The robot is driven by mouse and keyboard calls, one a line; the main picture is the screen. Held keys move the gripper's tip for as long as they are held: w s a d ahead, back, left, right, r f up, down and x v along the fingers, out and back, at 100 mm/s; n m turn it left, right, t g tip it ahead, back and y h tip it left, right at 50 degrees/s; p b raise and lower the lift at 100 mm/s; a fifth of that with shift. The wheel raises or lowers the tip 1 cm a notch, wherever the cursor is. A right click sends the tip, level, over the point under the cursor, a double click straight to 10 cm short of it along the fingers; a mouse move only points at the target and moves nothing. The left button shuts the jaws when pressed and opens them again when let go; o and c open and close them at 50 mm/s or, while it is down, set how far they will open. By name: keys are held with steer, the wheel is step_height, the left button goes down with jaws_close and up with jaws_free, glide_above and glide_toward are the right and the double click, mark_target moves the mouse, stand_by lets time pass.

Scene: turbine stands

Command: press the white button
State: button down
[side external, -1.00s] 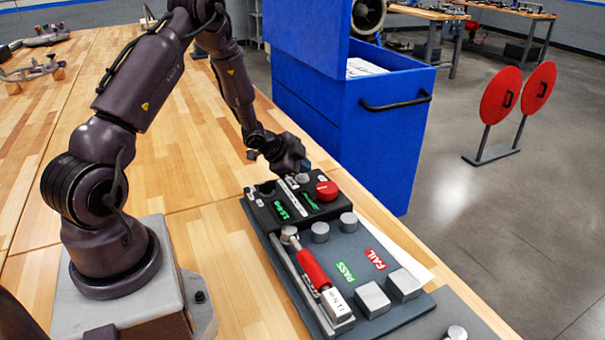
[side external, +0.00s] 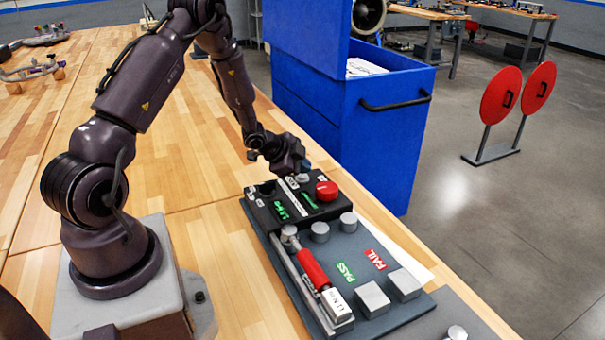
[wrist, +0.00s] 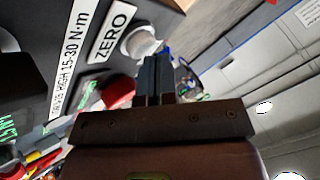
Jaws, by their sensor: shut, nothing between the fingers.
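The white button (wrist: 141,44) is a round pale knob next to the ZERO label (wrist: 110,37) in the wrist view. It also shows as a small pale spot in the side view (side external: 302,178), partly hidden by my gripper. My gripper (side external: 302,168) is over the far end of the black tester box (side external: 270,212), directly above the button. Its fingers are shut and empty in the wrist view (wrist: 160,62), with their tips close to the button. I cannot tell whether the tips touch it.
A red button (side external: 327,191) sits beside the white one on the box. A red-handled torque wrench (side external: 314,268) lies on the grey board (side external: 390,325) with several metal blocks and cylinders. A blue cabinet (side external: 375,150) stands beyond the table edge.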

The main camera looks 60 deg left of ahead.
mark_target(301, 176)
steer(key=shift+f, duration=0.4)
steer(key=shift+r, duration=0.1)
steer(key=shift+s+r, duration=0.1)
steer(key=shift+r, duration=3.25)
